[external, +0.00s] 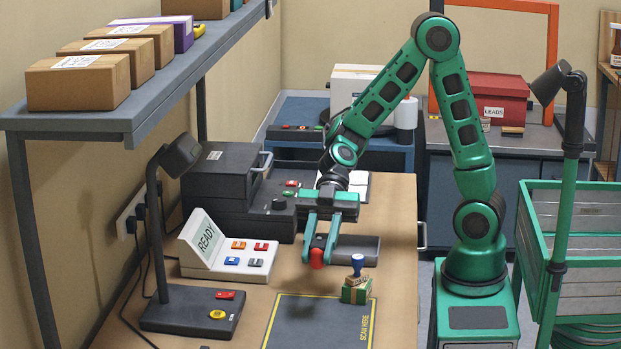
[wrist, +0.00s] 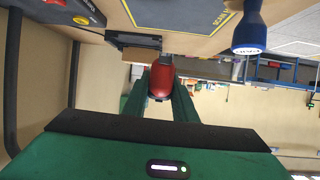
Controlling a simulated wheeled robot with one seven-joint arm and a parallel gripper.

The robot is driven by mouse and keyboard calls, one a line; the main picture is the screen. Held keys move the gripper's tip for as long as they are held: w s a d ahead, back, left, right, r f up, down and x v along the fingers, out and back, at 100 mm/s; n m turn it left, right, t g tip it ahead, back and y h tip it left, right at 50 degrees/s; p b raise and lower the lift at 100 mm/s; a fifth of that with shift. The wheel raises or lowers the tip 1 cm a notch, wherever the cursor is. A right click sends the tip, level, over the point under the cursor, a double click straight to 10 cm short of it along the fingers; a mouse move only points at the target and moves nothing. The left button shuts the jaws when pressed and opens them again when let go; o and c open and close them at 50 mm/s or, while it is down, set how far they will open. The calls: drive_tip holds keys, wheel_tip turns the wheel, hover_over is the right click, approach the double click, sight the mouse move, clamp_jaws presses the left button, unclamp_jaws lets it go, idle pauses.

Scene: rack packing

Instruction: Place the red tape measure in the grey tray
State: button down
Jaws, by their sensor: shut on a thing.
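My gripper (external: 319,252) points down above the wooden bench, its green fingers shut on the red tape measure (external: 316,259). The tape measure hangs clear of the bench top, with a dark part above the red. In the wrist view the red tape measure (wrist: 161,78) sits between the fingertips of my gripper (wrist: 161,88). The grey tray (external: 371,246) lies on the bench just right of and behind my fingers. Its left part is hidden by my gripper, and the visible inside looks empty.
A dark scan mat (external: 318,322) lies in front. A console with a READY screen (external: 207,238) and a lamp (external: 180,155) stand left.

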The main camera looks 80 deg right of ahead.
drive_tip(key=w+d+r+m+t, duration=0.1)
drive_tip(key=d+m+t, duration=0.1)
drive_tip(key=d, duration=1.3)
drive_tip(key=w+d+m+t, duration=0.1)
drive_tip(key=d+t, duration=0.1)
drive_tip(key=d, duration=1.2)
drive_tip(key=shift+h, duration=0.4)
drive_tip(key=shift+w+d+f, duration=0.1)
drive_tip(key=shift+f, duration=1.85)
drive_tip(key=shift+w+d+f, duration=0.1)
drive_tip(key=shift+f, duration=1.8)
drive_tip(key=shift+f, duration=0.6)
drive_tip(key=c, duration=1.4)
unclamp_jaws()
drive_tip(key=shift+c, duration=0.2)
